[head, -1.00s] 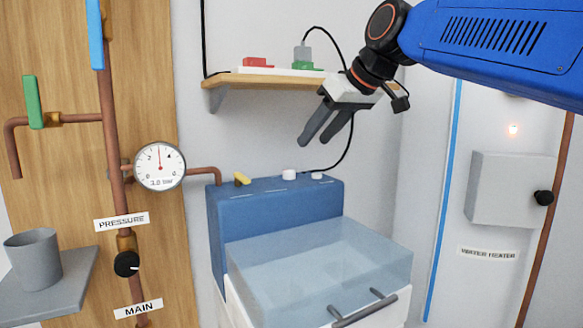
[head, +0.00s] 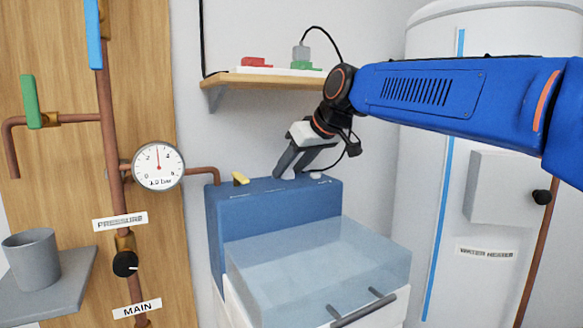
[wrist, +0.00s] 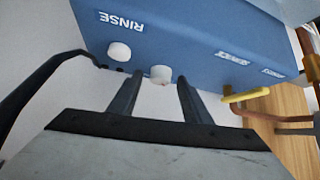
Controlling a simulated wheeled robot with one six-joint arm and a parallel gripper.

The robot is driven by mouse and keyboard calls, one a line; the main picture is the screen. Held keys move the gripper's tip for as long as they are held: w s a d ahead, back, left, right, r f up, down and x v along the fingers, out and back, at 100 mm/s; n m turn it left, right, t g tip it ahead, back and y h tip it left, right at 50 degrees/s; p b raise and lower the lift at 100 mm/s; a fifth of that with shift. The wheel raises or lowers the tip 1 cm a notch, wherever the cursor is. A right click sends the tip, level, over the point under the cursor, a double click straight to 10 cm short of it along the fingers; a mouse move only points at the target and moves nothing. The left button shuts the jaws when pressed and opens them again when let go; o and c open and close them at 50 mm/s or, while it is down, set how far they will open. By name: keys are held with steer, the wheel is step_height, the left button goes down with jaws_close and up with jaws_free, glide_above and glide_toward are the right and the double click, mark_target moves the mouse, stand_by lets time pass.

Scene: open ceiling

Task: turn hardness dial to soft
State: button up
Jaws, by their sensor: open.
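The blue dishwasher-like machine (head: 265,212) has two white knobs on its top panel.
A yellow lever (head: 240,179) stands at the panel's left end beside a copper pipe. A wooden shelf (head: 262,84) hangs above the machine. A black cable (head: 347,60) runs down from the shelf behind my gripper. A pressure gauge (head: 158,166) is to the left.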

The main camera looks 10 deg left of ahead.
steer(key=c, duration=1)
steer(key=shift+c, duration=0.2)
steer(key=shift+n, duration=0.3)
steer(key=shift+w+d+n+g+y, duration=0.1)
steer(key=shift+n+g+y, duration=0.5)
steer(key=shift+n, duration=0.2)
steer(key=o, duration=1)
steer(key=shift+o, duration=0.2)
